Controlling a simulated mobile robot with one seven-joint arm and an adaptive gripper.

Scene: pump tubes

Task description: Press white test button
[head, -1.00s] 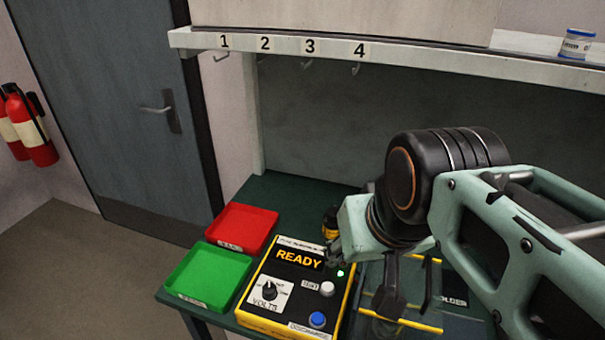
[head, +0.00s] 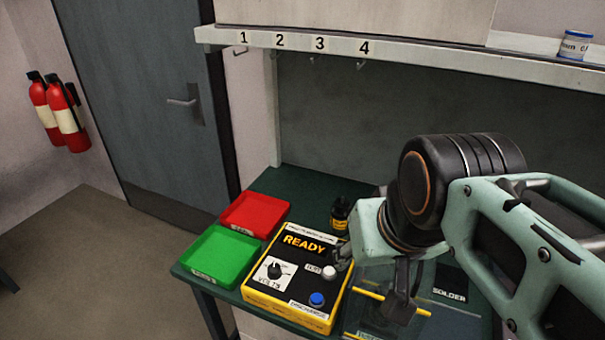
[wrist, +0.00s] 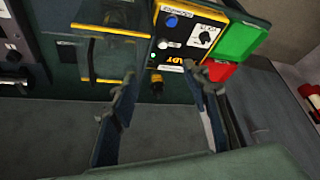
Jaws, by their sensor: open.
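The white test button (head: 329,272) is a round knob on the right side of the yellow and black tester box (head: 262,302). The box display reads READY, and a blue button (head: 317,299) and a volts dial (head: 274,270) sit on its face. In the head view my gripper (head: 398,305) hangs at the right of the box, apart from the button. In the wrist view my gripper (wrist: 158,92) has its fingers wide apart with nothing between them. The white button (wrist: 163,44) shows there beyond the fingertips, on the tester box (wrist: 228,12).
A green tray (head: 220,258) and a red tray (head: 255,214) lie left of the box. A small dark bottle (head: 339,215) stands behind it. A clear-topped solder case lies under my gripper. A shelf (head: 400,59) with numbered hooks runs above the bench.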

